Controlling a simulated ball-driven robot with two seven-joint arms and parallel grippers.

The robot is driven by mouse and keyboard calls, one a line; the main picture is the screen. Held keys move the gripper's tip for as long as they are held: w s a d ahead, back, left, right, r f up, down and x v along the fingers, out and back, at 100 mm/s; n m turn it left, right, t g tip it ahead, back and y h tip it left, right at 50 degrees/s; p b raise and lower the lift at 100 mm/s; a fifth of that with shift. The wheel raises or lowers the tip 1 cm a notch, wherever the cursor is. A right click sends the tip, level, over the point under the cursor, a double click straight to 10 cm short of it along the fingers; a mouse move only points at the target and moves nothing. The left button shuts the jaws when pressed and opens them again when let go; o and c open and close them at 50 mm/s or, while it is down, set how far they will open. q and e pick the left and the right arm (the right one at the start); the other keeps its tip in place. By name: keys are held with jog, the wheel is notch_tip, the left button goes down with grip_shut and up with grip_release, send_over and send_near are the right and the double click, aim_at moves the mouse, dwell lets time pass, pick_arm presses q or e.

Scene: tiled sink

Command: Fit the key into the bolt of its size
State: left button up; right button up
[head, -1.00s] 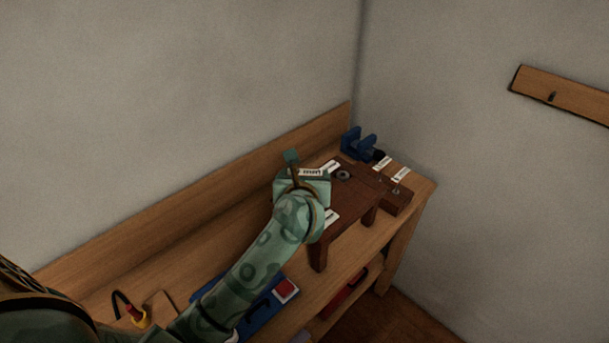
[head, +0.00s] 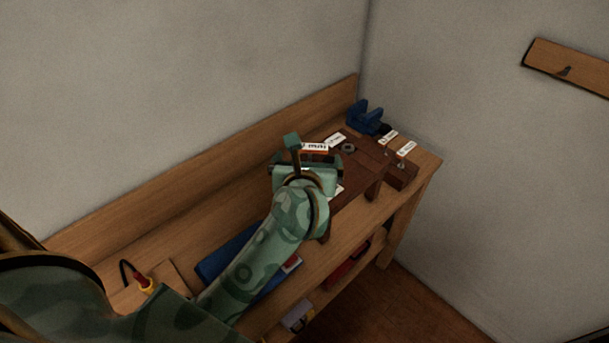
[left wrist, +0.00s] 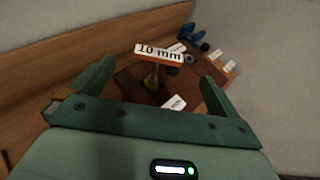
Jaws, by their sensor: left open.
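A dark brown wooden stand (head: 365,163) with legs sits on the bench and bears several white labels. A grey ring-shaped bolt head (head: 348,147) shows on its top. In the left wrist view an upright label reading "10 mm" (left wrist: 158,54) stands above a small brass-coloured piece (left wrist: 152,78), between my fingers in the picture. My left gripper (head: 305,160) is open and nothing is seen held in it; it is at the stand's left end and hides part of it. A black bent rod with a red and yellow grip (head: 146,284) lies at the bench's left; I cannot tell if it is the key.
A blue vise-like block (head: 366,118) stands at the bench's back right corner. A blue tray (head: 222,257) lies partly under my left arm. A red item (head: 345,264) is on the lower shelf. The bench (head: 411,187) ends near the right wall.

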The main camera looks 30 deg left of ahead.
pick_arm(q)
jog(key=v, duration=1)
jog(key=shift+s+f, duration=0.1)
